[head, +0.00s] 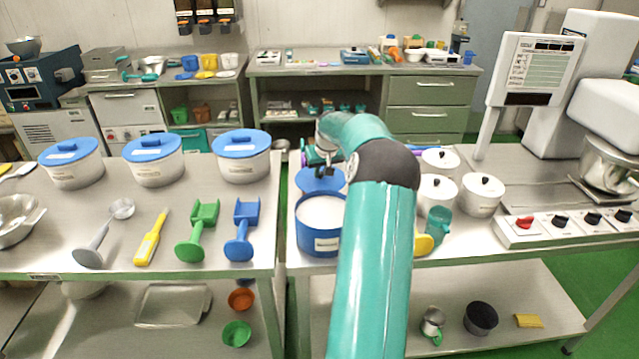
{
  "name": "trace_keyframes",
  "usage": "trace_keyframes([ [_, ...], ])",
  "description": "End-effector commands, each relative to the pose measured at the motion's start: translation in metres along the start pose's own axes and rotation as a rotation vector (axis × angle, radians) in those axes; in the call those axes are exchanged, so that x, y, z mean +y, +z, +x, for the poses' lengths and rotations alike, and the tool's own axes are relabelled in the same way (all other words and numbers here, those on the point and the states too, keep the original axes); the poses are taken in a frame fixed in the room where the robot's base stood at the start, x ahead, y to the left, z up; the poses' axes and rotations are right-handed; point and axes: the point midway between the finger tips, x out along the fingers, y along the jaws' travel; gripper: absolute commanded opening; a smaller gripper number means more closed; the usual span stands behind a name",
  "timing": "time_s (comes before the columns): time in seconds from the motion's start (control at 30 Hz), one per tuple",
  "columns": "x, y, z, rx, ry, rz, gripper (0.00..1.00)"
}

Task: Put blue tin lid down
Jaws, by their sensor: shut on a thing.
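The blue tin lid (312,184) is held up behind and a little above the rim of an open blue tin in the head view. My gripper (326,172) is shut on the lid from above, near its middle. The blue tin (318,244) stands upright on the right-hand steel table and shows white contents and a pale label. My teal arm reaches forward from the bottom and hides the right side of the tin and part of the lid. I cannot tell whether the lid touches anything below it.
The left table (100,215) holds white tubs with blue lids (241,142) and coloured scoops (241,232). A gap separates the two tables.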

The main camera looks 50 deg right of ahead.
Motion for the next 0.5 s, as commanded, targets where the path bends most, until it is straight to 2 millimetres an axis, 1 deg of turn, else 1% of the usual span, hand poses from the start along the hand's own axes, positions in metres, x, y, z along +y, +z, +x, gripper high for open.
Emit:
trace_keyframes([
  [0.2, -0.002, 0.013, 0.033, -0.002, -0.003, 0.000, 0.00],
  [0.27, -0.002, 0.015, 0.040, -0.001, -0.003, 0.000, 0.00],
  [0.33, -0.003, 0.015, 0.043, 0.001, -0.002, -0.001, 0.00],
  [0.5, -0.003, 0.014, 0.044, 0.001, -0.001, -0.001, 0.00],
])
